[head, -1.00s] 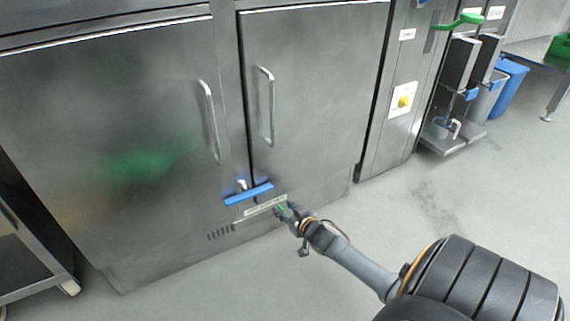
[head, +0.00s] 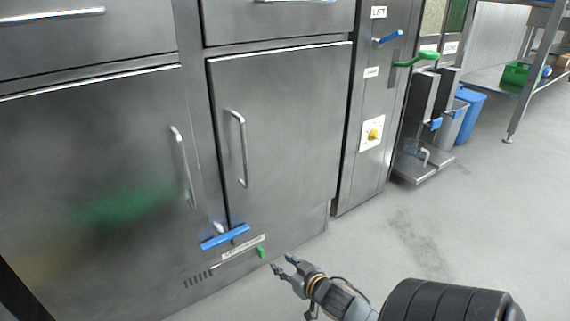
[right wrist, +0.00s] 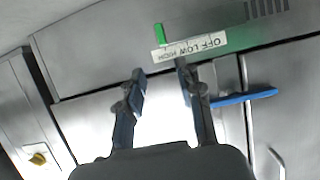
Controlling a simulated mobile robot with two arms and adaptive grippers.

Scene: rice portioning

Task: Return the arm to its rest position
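My right gripper (head: 283,268) reaches in from the lower right in the head view, low in front of the steel cabinet. It is open and empty, its two fingers apart. It also shows in the right wrist view (right wrist: 162,82), with bare steel between the fingers. Near its tips, on the cabinet's lower strip, are a white label reading OFF LOW HIGH (right wrist: 188,41) and a small green lever (head: 261,252). The gripper looks apart from the lever. A blue-handled lever (head: 225,237) sits just above the label. My left gripper is not in view.
Steel cabinet doors (head: 285,130) with vertical handles fill the left and middle; both are shut. A panel with a yellow knob (head: 372,134), a green-handled lever (head: 416,59) and a blue bin (head: 470,115) stand to the right. The grey floor at right is clear.

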